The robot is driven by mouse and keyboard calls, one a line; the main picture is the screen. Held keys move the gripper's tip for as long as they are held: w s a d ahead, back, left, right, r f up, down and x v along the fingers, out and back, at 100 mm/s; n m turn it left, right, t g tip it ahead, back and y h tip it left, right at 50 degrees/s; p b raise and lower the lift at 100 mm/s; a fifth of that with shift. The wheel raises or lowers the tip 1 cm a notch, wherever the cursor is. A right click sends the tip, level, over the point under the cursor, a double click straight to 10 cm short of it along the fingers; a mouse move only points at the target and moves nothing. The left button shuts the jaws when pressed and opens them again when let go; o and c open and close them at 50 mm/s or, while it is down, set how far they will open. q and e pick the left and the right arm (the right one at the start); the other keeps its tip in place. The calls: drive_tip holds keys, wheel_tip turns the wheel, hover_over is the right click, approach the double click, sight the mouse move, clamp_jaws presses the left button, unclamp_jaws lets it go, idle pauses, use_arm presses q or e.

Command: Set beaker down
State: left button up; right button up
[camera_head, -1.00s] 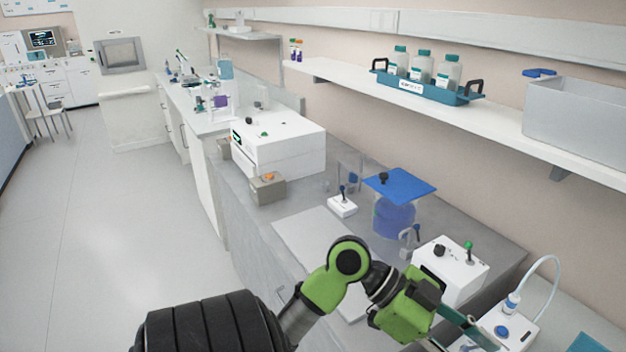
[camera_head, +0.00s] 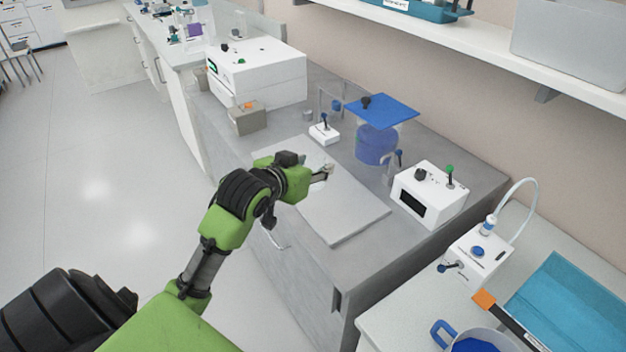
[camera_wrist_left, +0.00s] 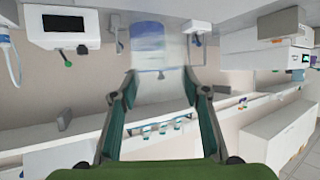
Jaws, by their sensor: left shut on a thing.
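My left gripper (camera_head: 322,174) is above the pale flat board (camera_head: 348,222) on the grey bench in the head view. In the left wrist view, the fingers of this gripper (camera_wrist_left: 162,95) are shut on a clear beaker (camera_wrist_left: 162,88), which sits between them. The beaker is hard to make out in the head view, and I cannot tell its height above the board. My right gripper is not in view.
A blue tank (camera_head: 377,146) under a blue plate (camera_head: 382,111) stands behind the board. A white box with a dark screen (camera_head: 430,192) is at its right, a small white switch box (camera_head: 324,134) behind. The board's front right part is clear.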

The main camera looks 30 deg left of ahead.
use_arm(q)
drive_tip(key=shift+w+a+r+n+y, duration=0.5)
drive_tip(key=shift+w+a, duration=0.15)
drive_tip(key=shift+a, duration=0.15)
drive_tip(key=w+a+f, duration=0.2)
drive_tip(key=w+f, duration=0.1)
drive_tip(key=w+a+f+p, duration=0.1)
drive_tip(key=w+a+f, duration=0.1)
drive_tip(key=w+f, duration=0.1)
drive_tip(key=w+a+f+p, duration=0.1)
drive_tip(key=w+a+f, duration=0.1)
drive_tip(key=w, duration=0.3)
drive_tip(key=shift+w+f, duration=0.1)
drive_tip(key=shift+f, duration=0.35)
drive_tip(key=shift+w+a+f, duration=0.15)
drive_tip(key=shift+w+f, duration=0.15)
drive_tip(key=shift+f, duration=0.15)
wheel_tip(320, 180, down, 2)
drive_tip(key=shift+f+p, duration=0.15)
drive_tip(key=shift+p, duration=0.45)
drive_tip(key=shift+f, duration=0.45)
